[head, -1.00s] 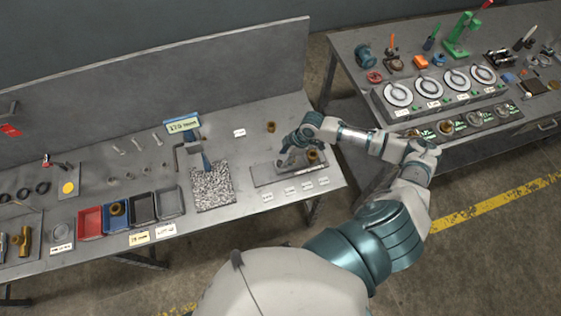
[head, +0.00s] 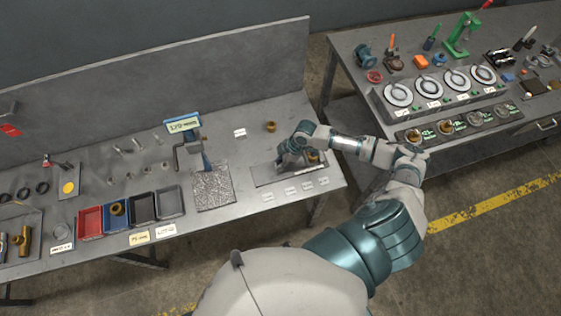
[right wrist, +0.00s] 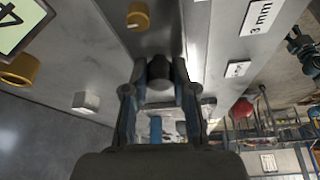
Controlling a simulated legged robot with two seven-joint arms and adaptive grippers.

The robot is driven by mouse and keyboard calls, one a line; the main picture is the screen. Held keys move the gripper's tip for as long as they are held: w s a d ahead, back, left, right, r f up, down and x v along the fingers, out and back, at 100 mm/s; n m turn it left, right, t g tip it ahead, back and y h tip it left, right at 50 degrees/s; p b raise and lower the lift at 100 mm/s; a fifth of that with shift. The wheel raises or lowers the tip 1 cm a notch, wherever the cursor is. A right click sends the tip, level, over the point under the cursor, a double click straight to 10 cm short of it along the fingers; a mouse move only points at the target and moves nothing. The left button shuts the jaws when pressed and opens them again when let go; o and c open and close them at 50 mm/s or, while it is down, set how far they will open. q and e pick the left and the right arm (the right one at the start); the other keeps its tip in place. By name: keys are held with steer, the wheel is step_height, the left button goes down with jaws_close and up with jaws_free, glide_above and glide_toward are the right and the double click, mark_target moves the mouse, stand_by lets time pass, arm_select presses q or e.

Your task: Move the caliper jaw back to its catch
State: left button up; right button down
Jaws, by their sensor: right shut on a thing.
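The caliper appears to be the long grey plate (head: 263,178) on the left bench in the head view, with a brass bushing (head: 312,156) at its right part. My right gripper (head: 286,160) is low over the plate, left of the bushing. In the right wrist view my right gripper (right wrist: 158,90) is shut on a dark rounded knob (right wrist: 159,69), which looks like the caliper jaw's grip. The brass bushing (right wrist: 138,16) shows beyond the fingertips, apart from them. The catch cannot be made out. My left gripper is not in view.
A blue stand with a "170 mm" type sign (head: 184,125) and a speckled slab (head: 212,188) stand left of the plate. Another brass bushing (head: 271,127) stands behind it. White labels (head: 292,191) lie in front. Coloured trays (head: 90,220) are farther left.

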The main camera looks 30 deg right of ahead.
steer(key=a+p, duration=0.1)
steer(key=a, duration=0.1)
steer(key=w+a+p, duration=0.1)
steer(key=a, duration=0.2)
steer(key=shift+w+a+r+p, duration=0.15)
steer(key=shift+p, duration=0.2)
steer(key=shift+w+a, duration=0.1)
steer(key=shift+a, duration=0.25)
steer(key=c, duration=1)
jaws_free()
steer(key=shift+c, duration=0.2)
steer(key=shift+o, duration=0.6)
steer(key=v, duration=1.1)
steer(key=shift+r, duration=0.3)
